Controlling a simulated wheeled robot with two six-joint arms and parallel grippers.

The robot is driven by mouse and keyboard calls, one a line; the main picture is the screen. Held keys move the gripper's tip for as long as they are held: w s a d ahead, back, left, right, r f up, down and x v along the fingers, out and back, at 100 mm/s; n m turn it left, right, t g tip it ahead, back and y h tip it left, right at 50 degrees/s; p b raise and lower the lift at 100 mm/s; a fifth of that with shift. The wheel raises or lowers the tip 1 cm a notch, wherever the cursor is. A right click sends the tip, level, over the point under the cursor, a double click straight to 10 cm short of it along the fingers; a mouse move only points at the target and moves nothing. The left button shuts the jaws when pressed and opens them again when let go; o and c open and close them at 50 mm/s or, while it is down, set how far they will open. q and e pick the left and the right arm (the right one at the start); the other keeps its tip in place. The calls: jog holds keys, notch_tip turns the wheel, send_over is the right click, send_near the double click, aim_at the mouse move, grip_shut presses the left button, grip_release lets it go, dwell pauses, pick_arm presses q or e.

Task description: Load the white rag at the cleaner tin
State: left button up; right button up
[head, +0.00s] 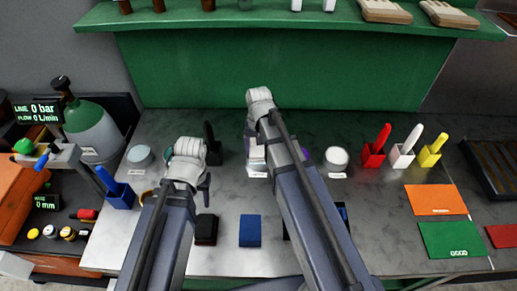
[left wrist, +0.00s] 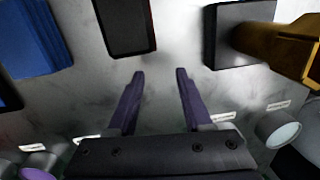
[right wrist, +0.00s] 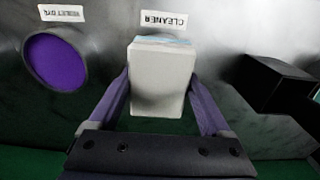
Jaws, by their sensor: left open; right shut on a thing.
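The white rag (right wrist: 160,80) is a pale block between the fingers of my right gripper (right wrist: 160,85), which is shut on it. It is right by the CLEANER label (right wrist: 164,19). A thin pale-blue edge of the cleaner tin (right wrist: 163,40) shows past the rag; the rag hides the rest, so I cannot tell whether they touch. In the head view the white rag (head: 257,158) is partly hidden by my right arm. My left gripper (left wrist: 157,75) is open and empty above the bench, facing a dark red-edged pad (left wrist: 125,25).
A purple dye tin (right wrist: 55,62) stands beside the rag. A blue pad (head: 250,230) lies on the bench's near side. Red, white and yellow handled holders (head: 401,158) stand at right, near orange (head: 436,199) and green (head: 452,239) mats. A green panel (head: 300,70) closes the back.

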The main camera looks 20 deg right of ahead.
aim_at(259, 147)
jog(key=shift+s, duration=0.1)
dwell(0.5)
notch_tip(259, 147, up, 7)
jog(key=p, duration=0.7)
pick_arm(q)
notch_tip(259, 147, up, 7)
jog(key=shift+f, duration=0.1)
pick_arm(e)
jog(key=shift+f, duration=0.1)
notch_tip(259, 147, down, 2)
jog(key=shift+b, duration=1.05)
pick_arm(q)
jog(key=shift+f, duration=0.85)
